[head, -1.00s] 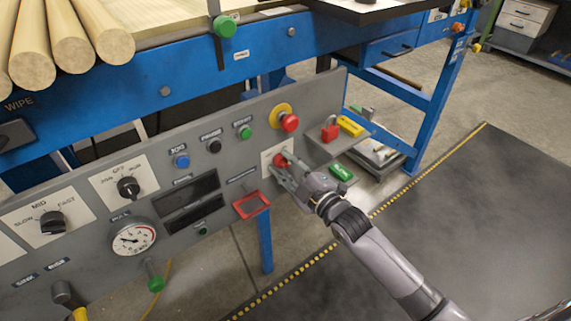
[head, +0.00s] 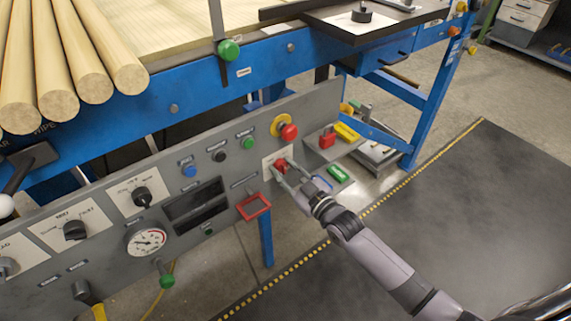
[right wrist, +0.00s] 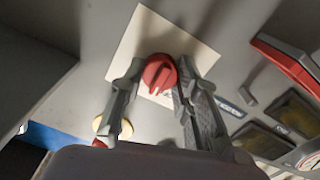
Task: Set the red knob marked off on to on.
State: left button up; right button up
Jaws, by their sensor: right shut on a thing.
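The red knob (head: 279,165) sits on a pale square plate near the right end of the grey control panel. In the right wrist view the knob (right wrist: 158,74) shows a raised ridge, and the plate (right wrist: 190,50) is set at a slant around it. My right gripper (head: 285,170) has its fingers on either side of the knob and is shut on it. In the right wrist view the gripper (right wrist: 160,80) brackets the knob left and right. The off and on marks cannot be read. My left gripper is not in view.
A red mushroom button (head: 288,131) with a yellow collar sits just above the knob. A red frame (head: 253,206) is lower left. A grey shelf (head: 318,157) with red, yellow and green items juts out at the right. Black dials and a gauge (head: 146,240) lie further left.

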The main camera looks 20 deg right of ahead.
jog(key=m+p, duration=0.2)
jog(key=m, duration=0.3)
jog(key=shift+m, duration=1.4)
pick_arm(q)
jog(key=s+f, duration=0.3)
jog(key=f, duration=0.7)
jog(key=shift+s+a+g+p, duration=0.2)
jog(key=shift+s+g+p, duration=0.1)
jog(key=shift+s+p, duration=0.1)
pick_arm(e)
jog(key=shift+m, duration=1)
jog(key=o, duration=1.2)
jog(key=shift+c, duration=0.2)
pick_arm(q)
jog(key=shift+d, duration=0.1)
pick_arm(e)
jog(key=shift+s+d+f, duration=0.1)
jog(key=shift+s+d, duration=0.05)
jog(key=shift+s, duration=0.25)
jog(key=v, duration=1.1)
